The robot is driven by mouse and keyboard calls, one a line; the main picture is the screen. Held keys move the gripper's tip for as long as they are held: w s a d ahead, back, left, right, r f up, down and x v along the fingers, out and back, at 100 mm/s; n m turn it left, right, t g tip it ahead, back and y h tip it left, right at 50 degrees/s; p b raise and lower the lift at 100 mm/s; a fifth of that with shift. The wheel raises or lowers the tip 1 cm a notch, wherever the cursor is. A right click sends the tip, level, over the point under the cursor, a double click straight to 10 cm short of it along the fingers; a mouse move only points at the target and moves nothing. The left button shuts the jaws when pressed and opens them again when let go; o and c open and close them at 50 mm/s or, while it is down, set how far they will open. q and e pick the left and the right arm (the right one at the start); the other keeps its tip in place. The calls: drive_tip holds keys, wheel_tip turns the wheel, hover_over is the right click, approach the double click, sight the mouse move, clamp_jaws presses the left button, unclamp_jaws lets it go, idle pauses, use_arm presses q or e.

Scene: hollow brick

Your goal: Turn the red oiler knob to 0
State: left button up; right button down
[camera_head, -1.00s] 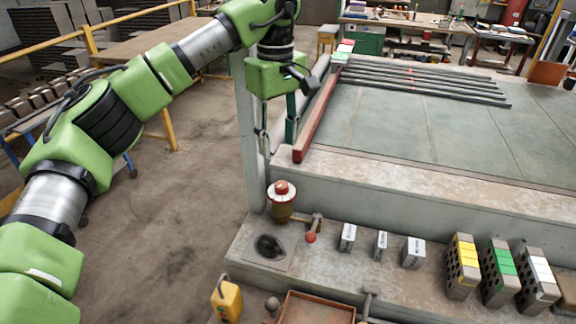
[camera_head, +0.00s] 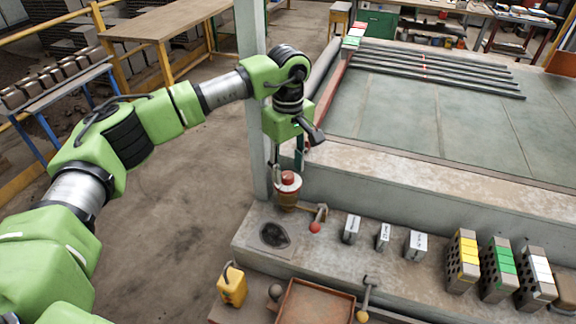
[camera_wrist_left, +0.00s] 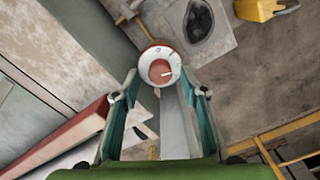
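The red oiler knob (camera_head: 288,176) sits on top of the amber oiler (camera_head: 287,196) at the bench corner by the grey post. In the left wrist view the knob (camera_wrist_left: 159,71) is a red disc with a white pointer, inside a white dial ring (camera_wrist_left: 146,60). The pointer is toward the picture's right; the dial marks are too small to read. My left gripper (camera_head: 287,164) points down just above the oiler. My right gripper is not in view.
A red-tipped lever (camera_head: 315,226) stands just right of the oiler. Several small labelled blocks (camera_head: 383,236) and hollow bricks (camera_head: 463,262) line the bench. The grey post (camera_head: 254,100) rises close beside my left gripper. A red bar (camera_wrist_left: 70,135) lies nearby.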

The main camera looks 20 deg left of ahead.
use_arm(q)
drive_tip(key=shift+f, duration=0.75)
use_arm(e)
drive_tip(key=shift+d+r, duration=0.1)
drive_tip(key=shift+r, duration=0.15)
use_arm(q)
drive_tip(key=c, duration=1.1)
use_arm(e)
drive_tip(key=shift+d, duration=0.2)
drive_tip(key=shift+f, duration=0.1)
